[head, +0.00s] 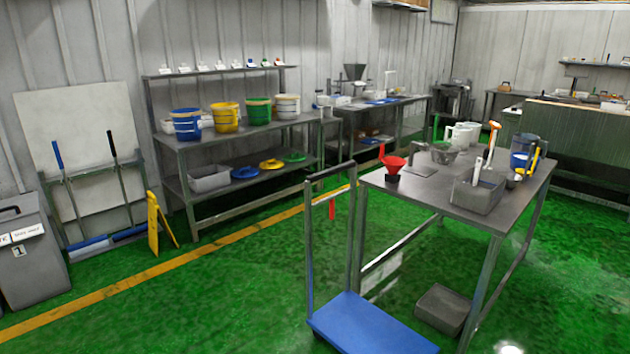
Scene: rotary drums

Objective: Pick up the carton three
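I cannot make out any carton marked three in the head view. Neither of my grippers nor my arms shows in the head view. A grey bin (32,258) with white labels and a "1" stands at the far left edge.
A blue platform trolley (372,328) stands at the front centre. Right of it is a metal table (425,190) with a red funnel (394,167) and a grey tub (478,194). A shelf with coloured buckets (227,117) lines the wall. The green floor (200,305) at left is clear.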

